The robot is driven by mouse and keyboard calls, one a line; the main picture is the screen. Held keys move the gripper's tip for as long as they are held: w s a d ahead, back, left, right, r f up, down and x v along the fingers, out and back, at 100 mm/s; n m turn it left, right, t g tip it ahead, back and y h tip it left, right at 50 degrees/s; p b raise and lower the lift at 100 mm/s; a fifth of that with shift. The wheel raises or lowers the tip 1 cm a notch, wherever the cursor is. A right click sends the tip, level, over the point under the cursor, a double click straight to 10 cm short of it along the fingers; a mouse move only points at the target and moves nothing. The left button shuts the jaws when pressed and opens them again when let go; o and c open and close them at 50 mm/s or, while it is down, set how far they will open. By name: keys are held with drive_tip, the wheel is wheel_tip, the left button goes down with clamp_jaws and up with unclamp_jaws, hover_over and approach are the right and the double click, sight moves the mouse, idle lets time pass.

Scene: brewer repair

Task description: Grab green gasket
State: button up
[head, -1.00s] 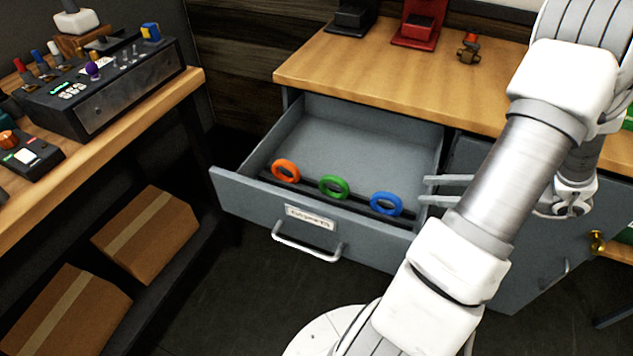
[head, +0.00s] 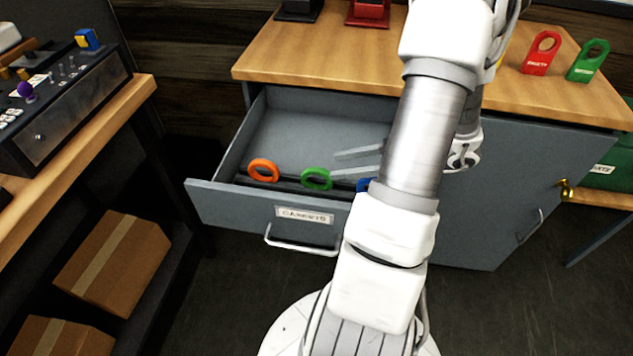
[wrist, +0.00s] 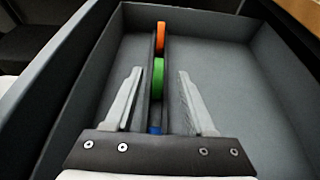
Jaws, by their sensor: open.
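The green gasket (head: 316,179) is a ring standing upright in a dark slotted rack inside the open drawer, between the orange gasket (head: 263,170) and the blue gasket (head: 363,185). The blue one is mostly hidden behind my arm. My gripper (head: 340,165) is open and empty, just right of the green gasket in the head view. In the wrist view, the green gasket (wrist: 158,78) is edge-on, ahead of and between the lines of my two fingers (wrist: 157,80). The orange gasket (wrist: 160,37) is beyond it, and a bit of blue (wrist: 154,130) shows near the gripper's base.
The drawer (head: 215,195) has grey walls around the rack and a front handle (head: 300,246). The wooden counter (head: 320,60) is above it. Red and green tags (head: 541,54) stand on the counter at right. A workbench (head: 80,150) is at left.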

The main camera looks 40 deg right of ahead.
sight(312, 169)
drive_tip(key=b+x, duration=0.2)
drive_tip(key=x, duration=0.8)
drive_tip(key=shift+b, duration=0.35)
clamp_jaws()
